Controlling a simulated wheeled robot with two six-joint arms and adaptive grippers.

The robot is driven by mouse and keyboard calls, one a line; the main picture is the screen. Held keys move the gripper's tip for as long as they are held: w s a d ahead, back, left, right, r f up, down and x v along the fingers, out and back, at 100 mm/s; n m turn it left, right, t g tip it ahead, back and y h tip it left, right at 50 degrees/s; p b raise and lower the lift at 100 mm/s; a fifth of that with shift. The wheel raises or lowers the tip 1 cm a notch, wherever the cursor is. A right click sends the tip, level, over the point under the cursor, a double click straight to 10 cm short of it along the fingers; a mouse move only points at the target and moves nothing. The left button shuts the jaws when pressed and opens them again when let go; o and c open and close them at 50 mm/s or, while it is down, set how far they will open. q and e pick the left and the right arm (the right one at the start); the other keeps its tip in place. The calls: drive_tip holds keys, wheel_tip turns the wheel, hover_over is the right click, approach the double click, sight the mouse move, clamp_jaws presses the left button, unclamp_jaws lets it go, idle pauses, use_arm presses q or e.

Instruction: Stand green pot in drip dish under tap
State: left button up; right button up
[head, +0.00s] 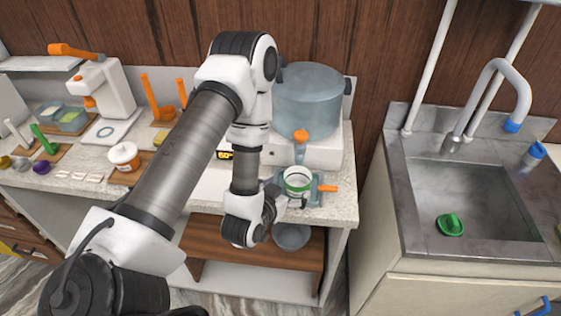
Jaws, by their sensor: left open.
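The green pot (297,182), a small white-rimmed cup with a green band, stands upright at the counter's front edge. It appears to be in the blue-grey drip dish (317,195), below the tap (301,136) with its orange handle. The tap is on a large translucent blue vessel (312,100). My left gripper (288,202) is open, close at the pot's front left. I cannot tell whether its fingers touch the pot. My arm hides part of the counter left of the pot. My right gripper is not in view.
A grey bowl (291,237) is on the wooden lower shelf below the gripper. An orange-banded tub (124,155) and a white machine (106,95) stand on the left counter. A sink (470,195) with a green item (450,224) is at right, across a gap.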

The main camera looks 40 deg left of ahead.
use_arm(q)
drive_tip(key=a+r+p+v, duration=0.1)
drive_tip(key=p+v, duration=0.3)
drive_tip(key=v, duration=0.1)
drive_tip(key=s+d+f+g+h, duration=0.1)
drive_tip(key=s+d+f+g, duration=0.3)
drive_tip(key=s, duration=0.5)
drive_tip(key=s+d+f+m+g+h, duration=0.1)
drive_tip(key=s+d+f+g, duration=0.3)
drive_tip(key=s+f+g, duration=0.5)
wheel_tip(320, 180, down, 2)
drive_tip(key=shift+f, duration=0.1)
